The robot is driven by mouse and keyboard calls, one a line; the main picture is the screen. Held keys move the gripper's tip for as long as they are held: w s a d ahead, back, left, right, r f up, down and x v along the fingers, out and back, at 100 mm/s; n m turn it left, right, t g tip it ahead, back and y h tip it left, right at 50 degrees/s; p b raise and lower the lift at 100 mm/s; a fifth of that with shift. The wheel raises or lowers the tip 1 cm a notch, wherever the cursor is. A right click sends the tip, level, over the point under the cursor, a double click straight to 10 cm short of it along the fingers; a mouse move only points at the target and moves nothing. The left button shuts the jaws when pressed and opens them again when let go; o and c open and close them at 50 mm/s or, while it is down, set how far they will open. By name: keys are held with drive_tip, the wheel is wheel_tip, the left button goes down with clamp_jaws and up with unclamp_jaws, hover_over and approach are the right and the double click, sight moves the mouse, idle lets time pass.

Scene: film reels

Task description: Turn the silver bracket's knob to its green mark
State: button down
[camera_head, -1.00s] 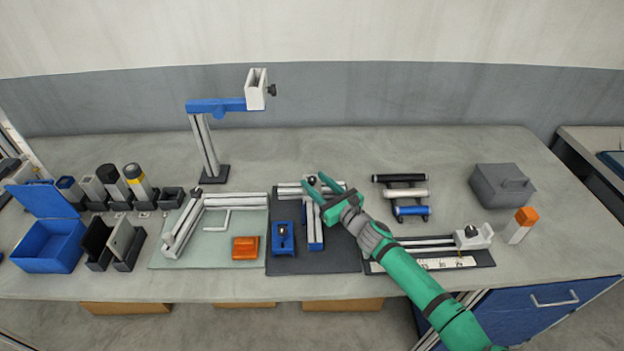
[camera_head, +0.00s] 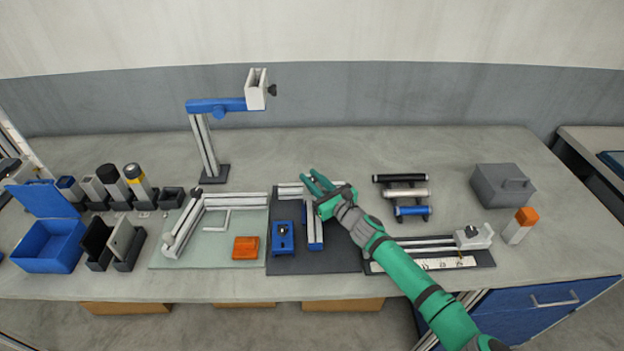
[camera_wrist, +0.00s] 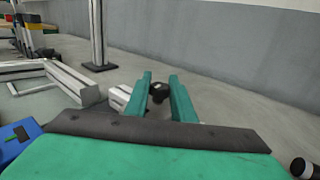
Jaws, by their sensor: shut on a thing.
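A silver bracket (camera_head: 290,191) with a blue arm (camera_head: 315,232) lies on a dark mat in the head view; its silver bar also shows in the wrist view (camera_wrist: 120,97). My gripper (camera_head: 309,175) is at the bracket's upper end, reaching in from the right. In the wrist view the green fingers (camera_wrist: 160,79) stand on either side of a black knob (camera_wrist: 158,93) and are shut on it. In the head view the fingers hide the knob. I cannot make out a green mark in either view.
A blue block with a black knob (camera_head: 282,240) sits left of the blue arm. A rack of rollers (camera_head: 410,193) and a rail fixture (camera_head: 430,248) stand to the right. A tall post (camera_head: 205,148) stands behind left. The table behind the gripper is clear.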

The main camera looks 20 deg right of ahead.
drive_tip(key=shift+h, duration=0.3)
drive_tip(key=m+h, duration=0.2)
drive_tip(key=h, duration=0.1)
drive_tip(key=m+h, duration=0.3)
drive_tip(key=h, duration=0.1)
drive_tip(key=shift+a+t, duration=0.2)
drive_tip(key=shift+t, duration=0.1)
drive_tip(key=shift+d+m+g+h, duration=0.1)
drive_tip(key=shift+m+g+h, duration=0.35)
drive_tip(key=shift+m+h, duration=0.75)
drive_tip(key=shift+d+m+g+h, duration=0.1)
drive_tip(key=shift+m+g+h, duration=0.5)
drive_tip(key=shift+h, duration=1.1)
drive_tip(key=shift+m+h, duration=0.3)
drive_tip(key=c, duration=1.5)
unclamp_jaws()
drive_tip(key=shift+r, duration=0.1)
